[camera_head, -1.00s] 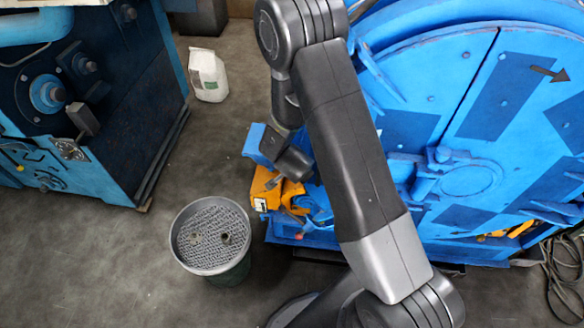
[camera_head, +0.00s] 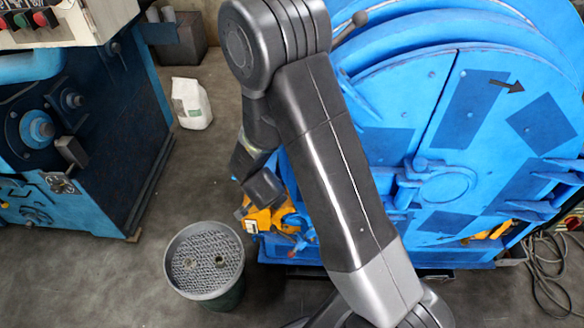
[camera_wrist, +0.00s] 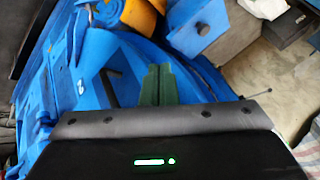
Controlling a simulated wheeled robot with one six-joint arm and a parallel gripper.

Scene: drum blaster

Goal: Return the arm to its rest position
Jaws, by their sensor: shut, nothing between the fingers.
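My arm (camera_head: 340,170) rises from the bottom right in the head view and bends at its upper joint, with the wrist part (camera_head: 262,186) hanging down to its left. My gripper (camera_wrist: 157,82) shows in the wrist view as two green fingers side by side, closed with nothing between them. The fingertips do not show clearly in the head view. In the wrist view, blue machine surfaces lie behind the fingers; I cannot tell how far away they are.
The big blue drum machine (camera_head: 450,110) stands right behind my arm. A bin with a perforated top (camera_head: 205,262) stands left of my arm. A white sack (camera_head: 191,103) and a dark blue machine (camera_head: 75,130) are farther left. Floor (camera_head: 90,285) is clear at lower left.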

